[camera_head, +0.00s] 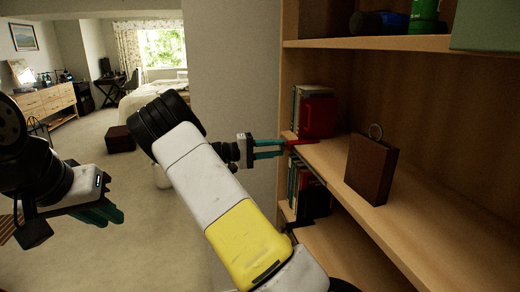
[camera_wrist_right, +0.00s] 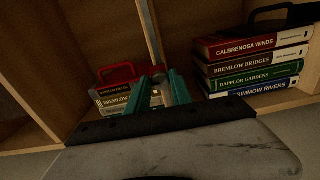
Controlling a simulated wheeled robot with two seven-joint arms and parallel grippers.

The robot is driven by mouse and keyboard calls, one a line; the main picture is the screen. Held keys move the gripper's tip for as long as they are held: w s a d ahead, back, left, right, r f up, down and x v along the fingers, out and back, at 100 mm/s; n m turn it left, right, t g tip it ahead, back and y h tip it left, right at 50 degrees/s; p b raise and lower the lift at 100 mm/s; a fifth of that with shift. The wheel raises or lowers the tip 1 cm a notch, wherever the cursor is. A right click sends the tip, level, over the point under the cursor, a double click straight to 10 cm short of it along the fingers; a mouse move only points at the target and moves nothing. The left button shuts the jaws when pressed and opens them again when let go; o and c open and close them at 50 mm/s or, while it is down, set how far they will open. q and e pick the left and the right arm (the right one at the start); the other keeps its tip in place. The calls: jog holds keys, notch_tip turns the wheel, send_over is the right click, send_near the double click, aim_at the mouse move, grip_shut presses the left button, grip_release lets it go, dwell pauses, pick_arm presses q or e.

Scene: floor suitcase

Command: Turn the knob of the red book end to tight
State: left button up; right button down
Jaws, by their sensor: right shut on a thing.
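The red book end (camera_head: 318,116) stands beside several books on the middle shelf, at its near left end, with a red part reaching over the shelf's front edge. It also shows in the right wrist view (camera_wrist_right: 117,73). My right gripper (camera_head: 284,148) is at that edge, its teal fingers pointing at the red clamp part. In the right wrist view its fingers (camera_wrist_right: 160,82) are shut around the knob, which is mostly hidden between the tips. I cannot tell the knob's angle. My left gripper (camera_head: 112,215) hangs over the floor at the left, away from the shelf; its opening is unclear.
A dark brown block with a ring (camera_head: 372,168) stands on the middle shelf. More books and a black book end (camera_head: 314,206) are on the shelf below. A green box (camera_head: 490,25) and a green can (camera_head: 425,14) stand above. The floor at left is open.

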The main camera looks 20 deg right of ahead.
jog(key=c, duration=1.1)
grip_release()
jog(key=shift+c, duration=0.2)
jog(key=a, duration=0.8)
jog(key=shift+w, duration=0.2)
